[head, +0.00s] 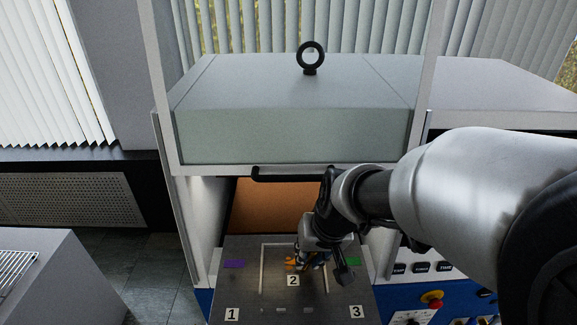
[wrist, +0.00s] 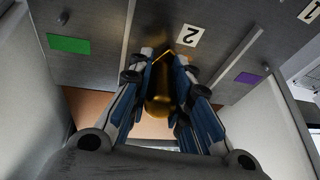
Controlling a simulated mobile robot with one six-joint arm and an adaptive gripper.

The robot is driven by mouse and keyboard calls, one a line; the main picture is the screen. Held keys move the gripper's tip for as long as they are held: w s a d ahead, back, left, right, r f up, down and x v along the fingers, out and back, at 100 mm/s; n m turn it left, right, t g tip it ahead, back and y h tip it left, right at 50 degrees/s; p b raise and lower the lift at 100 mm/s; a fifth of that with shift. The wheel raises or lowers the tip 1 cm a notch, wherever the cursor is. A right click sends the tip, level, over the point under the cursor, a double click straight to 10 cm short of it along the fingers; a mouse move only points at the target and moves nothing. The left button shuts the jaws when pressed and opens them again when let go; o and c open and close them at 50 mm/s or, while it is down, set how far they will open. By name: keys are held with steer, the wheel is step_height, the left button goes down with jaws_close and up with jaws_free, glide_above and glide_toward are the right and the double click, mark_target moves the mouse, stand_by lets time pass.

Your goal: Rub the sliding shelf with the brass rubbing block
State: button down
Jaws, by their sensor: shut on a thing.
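The sliding shelf (head: 247,284) is a grey metal plate pulled out below the press. It has number labels 1, 2 and 3, a purple patch, a green patch and a pale rectangular outline. It also fills the top of the wrist view (wrist: 105,22). My gripper (head: 303,262) points down over the shelf's middle, behind label 2. In the wrist view my gripper (wrist: 163,62) is shut on the brass rubbing block (wrist: 160,100), which lies between the blue-padded fingers. The block's far end is at or close to the shelf; I cannot tell whether it touches.
The press's large grey block (head: 290,137) with a black ring (head: 311,57) hangs above, with a black handle (head: 285,176) at its front. White uprights flank the shelf. A control panel with a red knob (head: 432,297) is at the right. A grey box stands at the lower left.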

steer(key=shift+d+b, duration=0.45)
steer(key=shift+d, duration=0.75)
steer(key=shift+a, duration=0.1)
steer(key=shift+a, duration=0.5)
steer(key=shift+w+a+p, duration=0.1)
steer(key=shift+a+p, duration=0.65)
steer(key=shift+a, duration=2.1)
steer(key=shift+w+f, duration=0.15)
steer(key=shift+w, duration=0.6)
steer(key=shift+s+d+b, duration=0.1)
steer(key=shift+d+b, duration=1.15)
steer(key=shift+d, duration=2.25)
steer(key=shift+a, duration=0.1)
